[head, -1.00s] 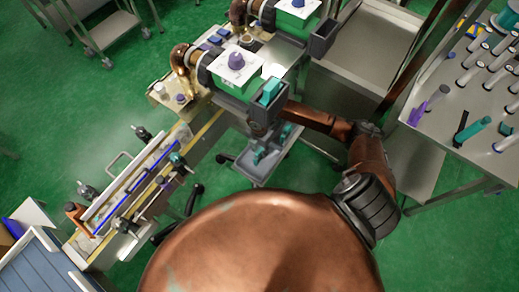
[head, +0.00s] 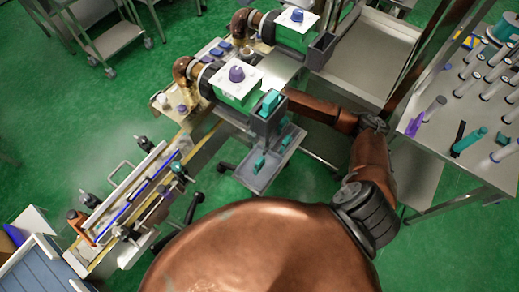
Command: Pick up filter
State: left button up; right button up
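Several pale cylinders with dark caps stand upright in rows on a grey table at the right (head: 445,125). A teal cylinder (head: 468,142) lies near them, with a purple-ended one (head: 414,125) to its left. I cannot tell which of these is the filter. My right arm (head: 372,165) reaches up and then left from the body. My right gripper's fingers cannot be made out, nor anything held. My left gripper is not in view.
Below is a grey tray (head: 243,180) with teal pieces. A conveyor (head: 130,205) runs lower left. A second machine (head: 297,30) stands behind. Green floor (head: 90,110) is clear at left.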

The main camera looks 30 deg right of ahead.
aim_at(284, 122)
jog(key=z, duration=1.05)
